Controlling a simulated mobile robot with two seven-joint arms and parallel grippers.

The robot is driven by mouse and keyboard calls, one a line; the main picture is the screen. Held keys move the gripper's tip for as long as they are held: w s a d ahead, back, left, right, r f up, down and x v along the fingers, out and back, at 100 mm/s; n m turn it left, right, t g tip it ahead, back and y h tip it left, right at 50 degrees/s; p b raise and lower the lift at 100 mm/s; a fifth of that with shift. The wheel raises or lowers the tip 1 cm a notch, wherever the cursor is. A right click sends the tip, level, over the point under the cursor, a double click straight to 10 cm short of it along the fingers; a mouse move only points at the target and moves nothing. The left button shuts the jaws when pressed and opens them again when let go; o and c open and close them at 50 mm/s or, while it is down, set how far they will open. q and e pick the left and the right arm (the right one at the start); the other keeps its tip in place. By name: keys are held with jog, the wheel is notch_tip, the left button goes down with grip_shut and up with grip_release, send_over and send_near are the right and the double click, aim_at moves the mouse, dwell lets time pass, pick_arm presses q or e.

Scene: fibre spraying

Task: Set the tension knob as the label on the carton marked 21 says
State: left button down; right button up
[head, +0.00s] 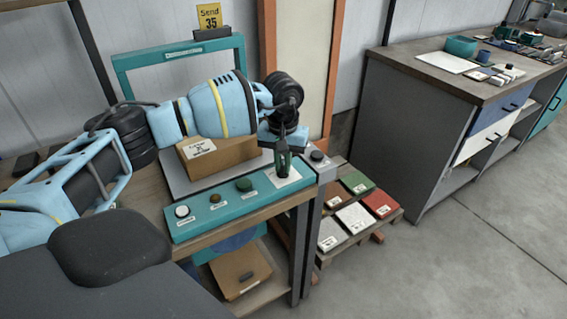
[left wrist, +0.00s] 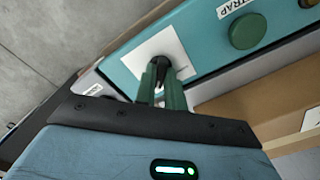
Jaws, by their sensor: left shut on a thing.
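The black tension knob (left wrist: 161,67) stands on a white dial plate (left wrist: 150,50) at the end of the teal control panel (left wrist: 205,30). My left gripper (left wrist: 161,82) is shut on the knob, its green fingers on either side; in the head view the gripper (head: 284,158) comes down on it from above. The dial marks are too small or covered to read. A brown carton (head: 232,152) with a white label (head: 200,147) sits behind the panel, partly hidden by my arm. I cannot read its number or setting. My right gripper is not in view.
The panel (head: 217,210) also carries white, brass and green buttons, the green one (left wrist: 247,31) labelled STRAP. A teal frame (head: 125,75) and a yellow "Send 35" sign (head: 209,18) stand behind. Another carton (head: 240,268) lies below. A pallet (head: 385,222) with coloured packs is at right.

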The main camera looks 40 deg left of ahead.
aim_at(283, 167)
pick_arm(q)
jog(key=shift+r, duration=0.1)
dwell(0.3)
jog(key=c, duration=1.5)
grip_release()
jog(key=shift+r, duration=3.9)
jog(key=shift+d+f, duration=0.1)
